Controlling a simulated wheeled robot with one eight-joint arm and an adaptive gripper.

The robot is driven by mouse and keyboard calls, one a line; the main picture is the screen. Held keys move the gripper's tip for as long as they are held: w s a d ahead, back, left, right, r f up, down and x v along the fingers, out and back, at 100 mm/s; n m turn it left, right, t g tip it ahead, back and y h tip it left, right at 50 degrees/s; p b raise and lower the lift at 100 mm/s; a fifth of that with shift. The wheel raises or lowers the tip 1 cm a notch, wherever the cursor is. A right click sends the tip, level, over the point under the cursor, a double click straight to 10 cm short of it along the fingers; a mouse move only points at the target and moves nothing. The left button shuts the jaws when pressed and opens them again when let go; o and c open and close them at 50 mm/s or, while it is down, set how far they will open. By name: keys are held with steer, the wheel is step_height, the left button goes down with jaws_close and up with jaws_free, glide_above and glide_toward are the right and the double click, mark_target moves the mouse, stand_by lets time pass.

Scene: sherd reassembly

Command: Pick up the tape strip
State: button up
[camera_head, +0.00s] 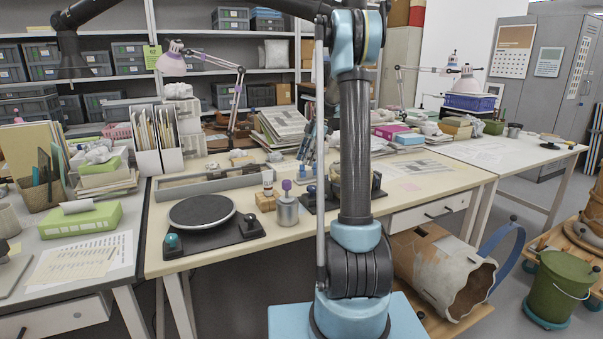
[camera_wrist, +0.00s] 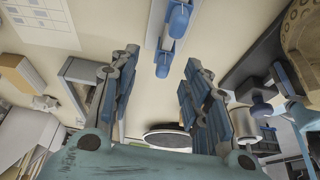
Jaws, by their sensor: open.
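I cannot pick out the tape strip with certainty in either view. In the wrist view my gripper (camera_wrist: 159,72) is open, its two blue-grey fingers spread apart with nothing held between them. Pale table surface shows between the fingers. A narrow blue-and-grey object (camera_wrist: 173,34) lies beyond the fingertips, at the top of the wrist view. In the head view, the blue-grey parts of my gripper (camera_head: 309,145) show just left of my arm column, above the worktable (camera_head: 422,178). My arm hides part of the table behind it.
A dark turntable (camera_head: 201,211) sits on the table's left front, beside a small metal jar (camera_head: 287,211) and a wooden block (camera_head: 265,201). A long grey tray (camera_head: 210,185) lies behind. Stacked papers (camera_head: 284,127) stand at the back. A large vessel (camera_head: 440,272) is right of my base.

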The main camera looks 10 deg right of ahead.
mark_target(302, 170)
steer(key=shift+s+x, duration=0.2)
steer(key=shift+x, duration=2.3)
steer(key=c, duration=0.8)
